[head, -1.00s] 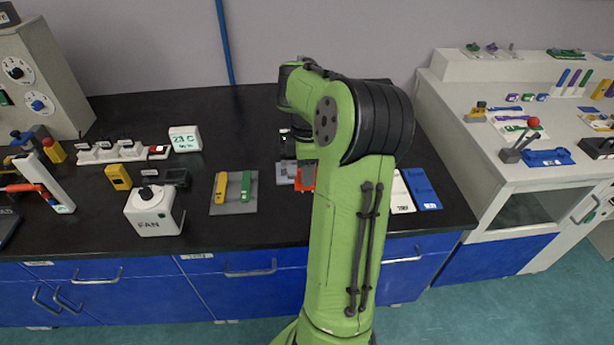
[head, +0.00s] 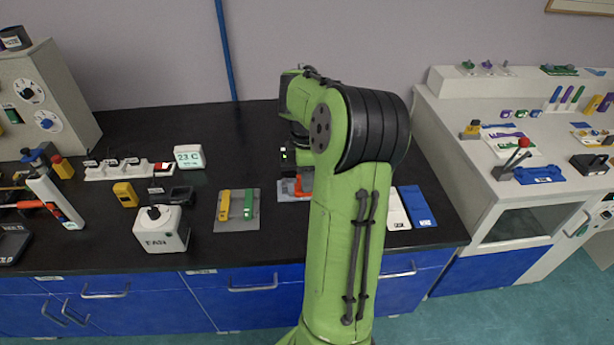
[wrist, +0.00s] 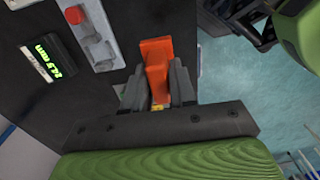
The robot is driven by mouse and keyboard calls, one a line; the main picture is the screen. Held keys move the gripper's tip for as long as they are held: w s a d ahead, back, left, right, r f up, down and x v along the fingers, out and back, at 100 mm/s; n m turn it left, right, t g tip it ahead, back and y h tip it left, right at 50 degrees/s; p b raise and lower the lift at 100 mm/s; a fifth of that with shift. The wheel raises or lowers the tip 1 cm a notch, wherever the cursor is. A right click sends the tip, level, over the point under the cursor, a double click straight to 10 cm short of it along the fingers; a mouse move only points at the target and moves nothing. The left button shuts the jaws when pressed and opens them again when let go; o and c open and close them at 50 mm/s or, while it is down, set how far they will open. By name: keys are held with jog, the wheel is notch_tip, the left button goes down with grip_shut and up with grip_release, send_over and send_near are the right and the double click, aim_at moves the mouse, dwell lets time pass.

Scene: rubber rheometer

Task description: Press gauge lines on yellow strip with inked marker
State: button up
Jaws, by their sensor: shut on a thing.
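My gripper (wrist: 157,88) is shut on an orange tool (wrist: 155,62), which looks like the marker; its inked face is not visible. The orange tool also shows in the head view (head: 298,187), low by a grey piece (head: 285,196) at the left side of my arm; whether they touch is unclear. A yellow strip-like piece (head: 223,205) lies on a grey plate (head: 237,224) beside a green one (head: 249,204), left of my gripper. A small yellow patch shows between the fingers in the wrist view; I cannot tell what it is.
A white FAN box (head: 161,236) stands left of the grey plate. A white clock display (head: 188,156) is behind. White and blue flat pieces (head: 416,206) lie right of my arm. A display reading about 24.5 mm (wrist: 48,58) shows in the wrist view.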

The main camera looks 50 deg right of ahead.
notch_tip(320, 180, up, 7)
jog(key=p, duration=0.6)
jog(key=shift+f, duration=0.1)
dwell(0.7)
